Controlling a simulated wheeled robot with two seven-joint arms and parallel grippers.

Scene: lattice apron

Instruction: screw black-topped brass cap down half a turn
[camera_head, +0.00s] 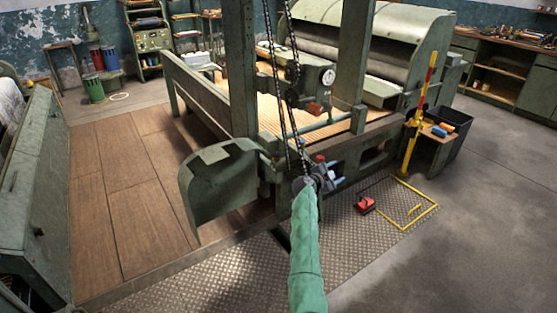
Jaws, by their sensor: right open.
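My right arm, in a green sleeve, reaches up from the bottom middle of the head view. My right gripper (322,177) is at the front of the green machine (375,150), close to its lower frame. It is open and small in the picture. A small red part (320,158) shows just above it. I cannot make out the black-topped brass cap; it is too small to tell or hidden near the gripper. My left gripper is not in view.
Two dark chains (279,100) hang in front of the machine, just above my gripper. A curved green guard (222,184) stands to the left. A red pedal (364,205) lies on the tread plate beside a yellow floor frame (437,206) and yellow post (420,115).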

